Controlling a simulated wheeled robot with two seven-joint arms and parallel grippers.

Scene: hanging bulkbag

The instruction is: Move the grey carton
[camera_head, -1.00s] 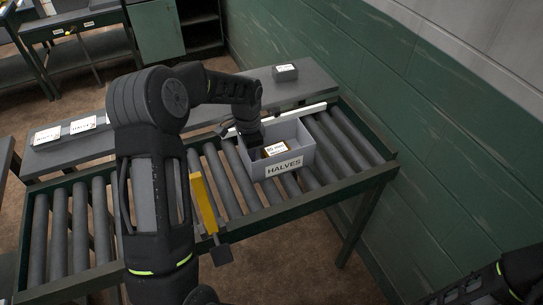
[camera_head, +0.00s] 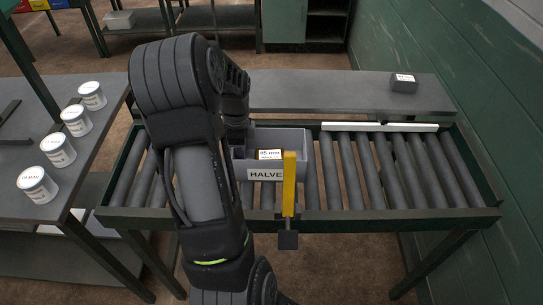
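A grey open-topped carton labelled "HALVE…" (camera_head: 272,188) stands upright on the roller conveyor, left of the white bar. A small dark box with a white and yellow label (camera_head: 269,155) sits inside it. My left arm reaches over the rollers from the front. My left gripper (camera_head: 238,138) is at the carton's left side, mostly hidden by my own arm, and its fingers cannot be made out. Whether it touches the carton cannot be told. A yellow upright (camera_head: 289,185) covers the carton's front right corner. My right gripper is out of view.
The roller conveyor (camera_head: 350,217) has clear rollers to the right. A white bar (camera_head: 380,127) lies along its back edge. A small dark box (camera_head: 403,83) sits on the grey shelf (camera_head: 330,92) behind. Several white tins (camera_head: 58,150) stand on the left table. A green wall bounds the right.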

